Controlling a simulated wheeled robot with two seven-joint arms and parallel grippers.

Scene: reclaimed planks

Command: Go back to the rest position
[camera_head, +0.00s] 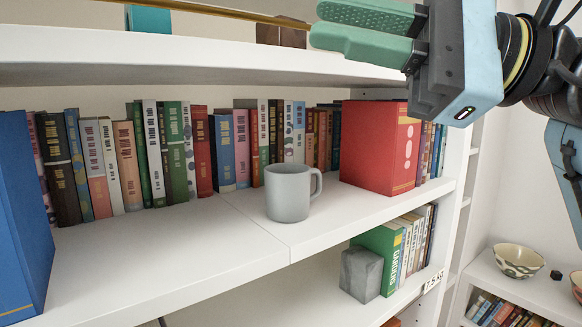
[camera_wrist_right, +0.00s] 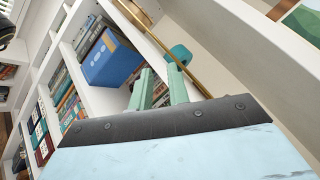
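My right gripper (camera_head: 330,24) comes in from the upper right in the head view, in front of the upper shelf. Its two green fingers stand a little apart in the right wrist view (camera_wrist_right: 161,76), with nothing between them. It is above and to the right of the grey mug (camera_head: 288,194), clear of it. The mug stands upright on the middle shelf with its handle to the right. My left gripper is in neither view.
A thin brass rod (camera_head: 220,11) runs along the upper shelf (camera_head: 180,50), close to my right fingers. Books line the middle shelf, with a red box (camera_head: 380,146) at right and a blue one (camera_head: 22,215) at left. A grey cube (camera_head: 361,273) sits below. Bowls (camera_head: 519,260) stand far right.

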